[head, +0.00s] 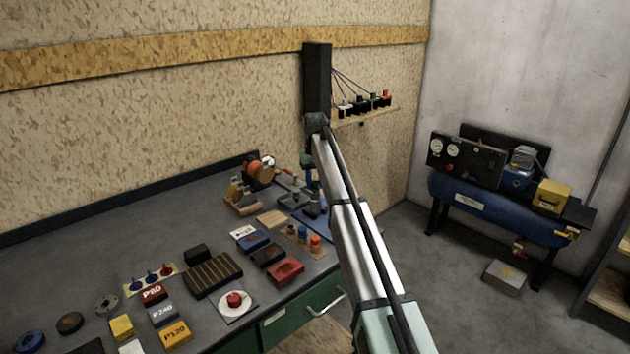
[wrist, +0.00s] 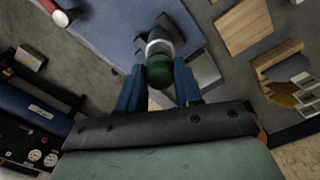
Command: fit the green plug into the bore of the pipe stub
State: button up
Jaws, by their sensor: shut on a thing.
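The green plug (wrist: 160,74) sits between the two blue fingers of my gripper (wrist: 160,84) in the wrist view. My gripper is shut on it. A pale, round pipe stub (wrist: 158,46) shows just beyond the plug, in line with it, beside dark grey block-like parts. The plug covers the stub's near end, so I cannot tell whether it is inside the bore or only in front of it. In the head view my gripper (head: 311,186) is above the far right part of the bench, over a blue mat (head: 320,226), and the plug is too small to make out.
The bench (head: 90,240) holds a grinder-like tool (head: 260,170), a wooden block (head: 271,218), small coloured pots (head: 303,236) and several boxes close left of my gripper. A wall shelf (head: 365,116) stands behind it. A blue compressor (head: 480,200) is off to the right.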

jog(key=shift+f, duration=0.2)
jog(key=o, duration=1.1)
jog(key=shift+o, duration=0.2)
jog(key=shift+r, duration=0.15)
